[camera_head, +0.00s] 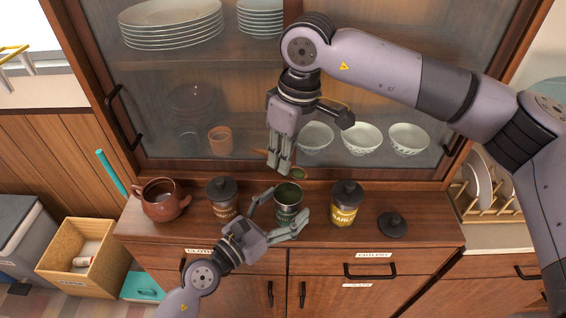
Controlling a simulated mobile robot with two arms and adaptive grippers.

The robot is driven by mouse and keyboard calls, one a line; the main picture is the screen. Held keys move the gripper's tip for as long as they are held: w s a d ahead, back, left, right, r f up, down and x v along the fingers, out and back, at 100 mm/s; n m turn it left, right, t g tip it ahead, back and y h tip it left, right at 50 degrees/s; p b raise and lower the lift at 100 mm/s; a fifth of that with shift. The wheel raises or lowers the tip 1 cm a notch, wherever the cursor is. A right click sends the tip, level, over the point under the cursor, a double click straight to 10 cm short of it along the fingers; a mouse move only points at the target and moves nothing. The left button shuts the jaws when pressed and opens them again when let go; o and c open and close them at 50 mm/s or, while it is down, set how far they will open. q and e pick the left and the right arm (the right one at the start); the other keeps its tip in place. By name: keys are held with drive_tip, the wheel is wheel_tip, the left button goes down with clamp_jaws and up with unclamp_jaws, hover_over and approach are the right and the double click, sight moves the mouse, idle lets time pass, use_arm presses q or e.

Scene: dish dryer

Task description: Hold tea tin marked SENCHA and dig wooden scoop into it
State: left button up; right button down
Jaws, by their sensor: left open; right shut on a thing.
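The open tea tin (288,205) with a green label stands on the cabinet's counter, and its label lettering is too small to read. Green tea shows inside its mouth. My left gripper (277,216) is open, with its fingers spread on both sides of the tin; contact cannot be told. My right gripper (279,163) is shut on the wooden scoop (299,174), pointing down above the tin. The scoop's bowl is just above the tin's rim and looks green inside. Part of its handle is hidden by the fingers.
A brown teapot (161,200) and a lidded tin with a brown label (222,197) stand left. A lidded yellow-label tin (345,204) and a loose dark lid (393,224) are right. The glass-door cabinet (375,174) rises close behind.

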use_arm(q)
drive_tip(key=v, duration=1.1)
use_arm(e)
drive_tip(key=shift+a, duration=0.1)
